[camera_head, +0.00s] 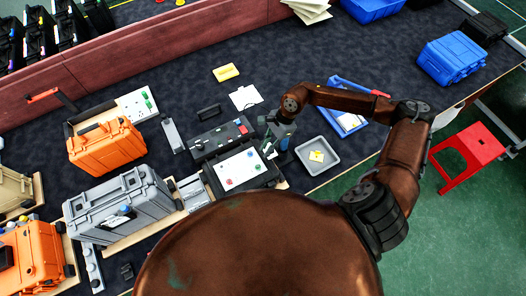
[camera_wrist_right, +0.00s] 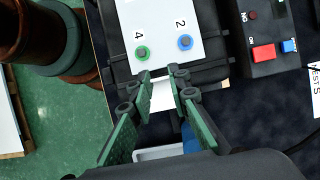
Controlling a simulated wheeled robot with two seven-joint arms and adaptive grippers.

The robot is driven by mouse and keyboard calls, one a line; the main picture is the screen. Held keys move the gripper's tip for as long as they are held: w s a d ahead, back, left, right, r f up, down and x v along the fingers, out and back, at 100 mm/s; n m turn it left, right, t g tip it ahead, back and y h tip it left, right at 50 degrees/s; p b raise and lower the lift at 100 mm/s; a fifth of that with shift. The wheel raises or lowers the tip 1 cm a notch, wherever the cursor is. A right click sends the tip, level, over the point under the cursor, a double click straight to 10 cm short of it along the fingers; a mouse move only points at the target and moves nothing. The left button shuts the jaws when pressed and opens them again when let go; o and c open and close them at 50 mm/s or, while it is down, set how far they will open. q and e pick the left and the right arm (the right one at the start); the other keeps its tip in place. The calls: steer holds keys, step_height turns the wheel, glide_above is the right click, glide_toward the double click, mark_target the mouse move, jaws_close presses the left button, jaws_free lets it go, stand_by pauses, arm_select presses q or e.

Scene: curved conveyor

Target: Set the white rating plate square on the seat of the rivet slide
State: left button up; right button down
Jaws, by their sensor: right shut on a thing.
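My right gripper (camera_head: 274,140) is over the right end of the black units on the bench; its fingertips also show in the right wrist view (camera_wrist_right: 160,76). It is shut on a small white piece (camera_wrist_right: 162,94), which looks like the rating plate and is partly hidden by the fingers. Behind the fingertips is a white panel (camera_wrist_right: 160,32) with numbered green and blue buttons on a black case; it also shows in the head view (camera_head: 240,168). I cannot tell for sure which thing is the rivet slide. My left gripper is not in view.
A grey tray (camera_head: 334,167) with a yellow-and-white piece is right of the gripper. A black control box (camera_head: 219,139) with a red button, a grey case (camera_head: 120,203) and an orange case (camera_head: 105,148) stand to the left.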

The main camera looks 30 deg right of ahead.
steer(key=shift+w+a+f, duration=0.45)
steer(key=shift+w+f, duration=0.05)
steer(key=shift+f, duration=0.3)
steer(key=shift+f+p, duration=0.65)
steer(key=shift+f, duration=0.95)
steer(key=shift+f, duration=0.15)
steer(key=c, duration=1.8)
jaws_free()
